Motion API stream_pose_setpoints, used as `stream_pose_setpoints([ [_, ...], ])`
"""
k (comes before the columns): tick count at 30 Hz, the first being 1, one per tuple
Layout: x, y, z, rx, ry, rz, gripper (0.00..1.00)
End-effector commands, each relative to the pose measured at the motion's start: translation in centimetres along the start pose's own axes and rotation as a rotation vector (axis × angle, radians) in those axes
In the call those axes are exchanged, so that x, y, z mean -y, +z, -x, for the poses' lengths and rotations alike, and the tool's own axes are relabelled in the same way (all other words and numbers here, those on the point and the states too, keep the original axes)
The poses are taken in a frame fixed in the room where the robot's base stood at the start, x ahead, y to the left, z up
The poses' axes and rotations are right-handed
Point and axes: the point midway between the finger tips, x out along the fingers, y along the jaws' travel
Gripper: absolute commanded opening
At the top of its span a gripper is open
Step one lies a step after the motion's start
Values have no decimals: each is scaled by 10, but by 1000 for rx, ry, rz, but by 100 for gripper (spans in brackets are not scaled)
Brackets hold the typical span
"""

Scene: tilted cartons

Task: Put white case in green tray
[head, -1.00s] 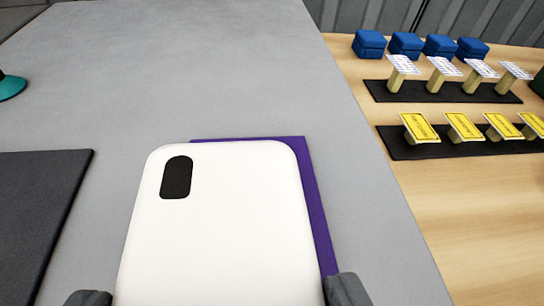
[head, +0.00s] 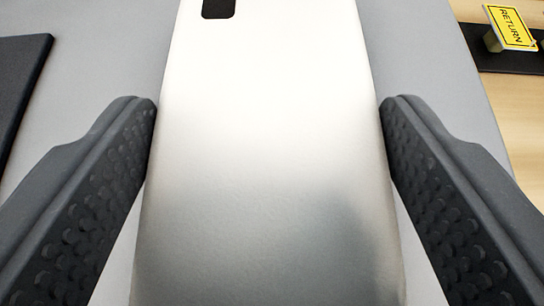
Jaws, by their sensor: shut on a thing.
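The near part of the case is in shade. Its far end is cut off by the top of the picture. The green tray is not in view.
A grey surface (head: 105,60) lies around the case. A dark flat mat or panel (head: 20,75) is at the left edge.

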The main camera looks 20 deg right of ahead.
Motion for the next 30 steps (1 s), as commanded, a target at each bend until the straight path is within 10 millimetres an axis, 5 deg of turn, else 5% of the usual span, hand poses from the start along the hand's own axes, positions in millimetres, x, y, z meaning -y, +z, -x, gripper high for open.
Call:
stream_pose_setpoints([
  [24, -2, 15, -6, 8, 3, 1, 42],
  [25, -2, 15, -6, 9, 3, 1, 72],
  [26, -2, 15, -6, 9, 3, 1, 81],
  [27, -2, 15, -6, 8, 3, 0, 89],
  [30, -2, 14, -6, 6, 3, 0, 89],
])
